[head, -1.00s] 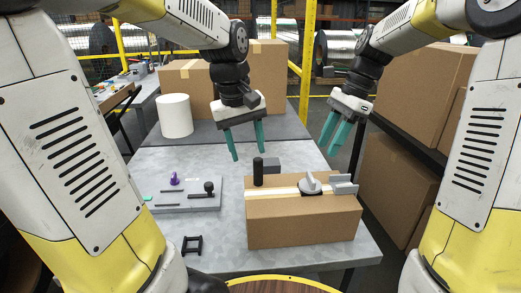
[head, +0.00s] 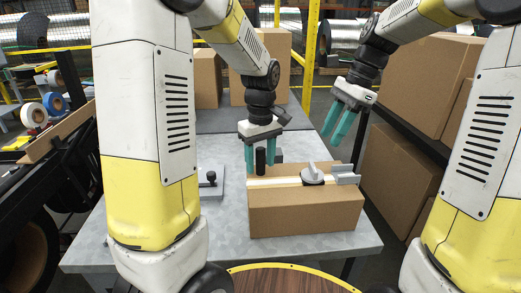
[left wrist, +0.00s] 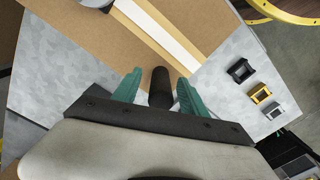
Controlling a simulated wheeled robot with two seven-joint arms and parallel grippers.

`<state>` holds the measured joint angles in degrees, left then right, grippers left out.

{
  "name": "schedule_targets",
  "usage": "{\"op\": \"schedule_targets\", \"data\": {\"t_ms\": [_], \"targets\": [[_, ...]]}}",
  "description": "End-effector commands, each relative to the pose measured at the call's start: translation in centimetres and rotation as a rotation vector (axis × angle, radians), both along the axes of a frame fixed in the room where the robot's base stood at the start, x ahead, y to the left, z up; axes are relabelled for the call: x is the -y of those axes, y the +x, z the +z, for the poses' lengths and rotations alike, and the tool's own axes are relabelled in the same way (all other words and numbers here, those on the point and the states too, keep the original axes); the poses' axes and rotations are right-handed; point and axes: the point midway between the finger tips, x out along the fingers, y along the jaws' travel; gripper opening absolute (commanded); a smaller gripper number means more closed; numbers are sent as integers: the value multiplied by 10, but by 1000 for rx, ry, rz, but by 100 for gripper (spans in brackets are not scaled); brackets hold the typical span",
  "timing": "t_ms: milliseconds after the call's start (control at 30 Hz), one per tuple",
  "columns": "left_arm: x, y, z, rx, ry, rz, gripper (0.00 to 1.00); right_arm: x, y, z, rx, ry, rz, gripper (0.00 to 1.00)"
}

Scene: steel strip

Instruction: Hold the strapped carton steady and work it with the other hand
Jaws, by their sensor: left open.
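The brown carton (head: 306,215) sits on the grey table with a pale strap (head: 275,182) along its top. A grey knob with a lever (head: 313,176) and a grey bracket (head: 346,175) stand at its right part. A black upright post (head: 260,162) stands at its left end. My left gripper (head: 261,166) is open, with its teal fingers on either side of the post. In the left wrist view the post (left wrist: 160,88) is between the spread fingers, with gaps visible. My right gripper (head: 331,142) is open and empty, above and behind the carton's right end.
Small black, yellow and grey frames (left wrist: 260,94) lie on the table in the wrist view. Large boxes (head: 395,175) stand on a rack at right.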

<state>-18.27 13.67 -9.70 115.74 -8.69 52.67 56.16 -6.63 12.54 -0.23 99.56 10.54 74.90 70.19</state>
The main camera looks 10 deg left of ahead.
Motion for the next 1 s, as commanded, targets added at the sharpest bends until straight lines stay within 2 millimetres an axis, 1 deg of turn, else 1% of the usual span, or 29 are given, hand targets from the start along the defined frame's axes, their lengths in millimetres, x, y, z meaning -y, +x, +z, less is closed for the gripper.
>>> {"op": "schedule_targets", "data": {"t_ms": [33,133,400,433,467,600,667,700,1000], "targets": [[0,0,-5,-1,0,0,51,0,0,0,0,0,0,36],[0,-1,-10,-1,0,0,51,0,0,0,0,0,0,36],[0,0,-11,0,0,0,51,0,0,0,0,0,0,36],[0,0,-11,0,0,0,47,0,0,0,0,0,0,36],[0,0,-11,1,-1,0,41,0,0,0,0,0,0,36],[0,0,-11,1,-1,0,13,0,0,0,0,0,0,36],[0,0,-10,1,-1,-1,1,0,0,0,0,0,0,36],[0,0,-10,1,-1,-1,0,0,0,0,0,0,0,36],[0,0,-10,1,-1,-1,0,0,0,0,0,0,0,36]]}}
